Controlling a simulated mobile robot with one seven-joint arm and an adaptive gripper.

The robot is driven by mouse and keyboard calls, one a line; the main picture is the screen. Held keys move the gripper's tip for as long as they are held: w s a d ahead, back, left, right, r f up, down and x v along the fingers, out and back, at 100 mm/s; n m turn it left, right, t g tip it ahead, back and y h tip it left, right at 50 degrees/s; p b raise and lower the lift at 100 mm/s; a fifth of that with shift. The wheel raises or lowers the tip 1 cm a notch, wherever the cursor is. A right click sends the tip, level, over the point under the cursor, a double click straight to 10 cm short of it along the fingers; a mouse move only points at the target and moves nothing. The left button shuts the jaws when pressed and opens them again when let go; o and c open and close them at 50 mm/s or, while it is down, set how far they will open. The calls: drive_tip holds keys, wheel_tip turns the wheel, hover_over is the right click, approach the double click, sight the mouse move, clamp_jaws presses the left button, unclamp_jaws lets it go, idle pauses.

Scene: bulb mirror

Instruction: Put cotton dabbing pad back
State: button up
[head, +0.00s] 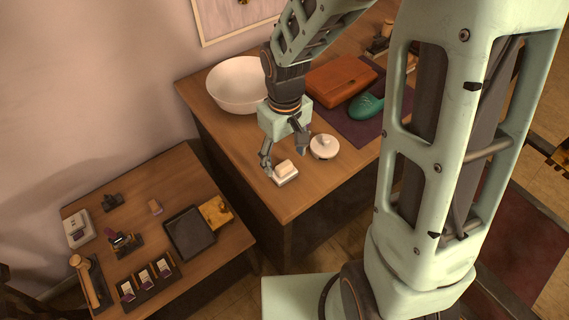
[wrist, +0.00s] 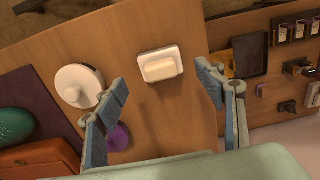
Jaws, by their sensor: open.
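My gripper (head: 284,162) is open and empty above the wooden table near its front corner; its two fingers also show wide apart in the wrist view (wrist: 160,80). Between and beyond the fingertips, a small cream-white block (wrist: 160,69) rests in a white square dish (wrist: 144,58); the block also shows in the head view (head: 286,168). A white round piece with a knob (head: 324,147) stands beside it, also in the wrist view (wrist: 77,87). A purple round thing (wrist: 119,137) shows partly behind one finger. I cannot tell for certain which is the cotton dabbing pad.
A white bowl (head: 228,86) stands further back. A lower table (head: 160,184) at left holds a dark tray (head: 188,234) and small items.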

sight(285, 165)
wheel_tip(285, 165, up, 7)
idle(0.3)
idle(0.4)
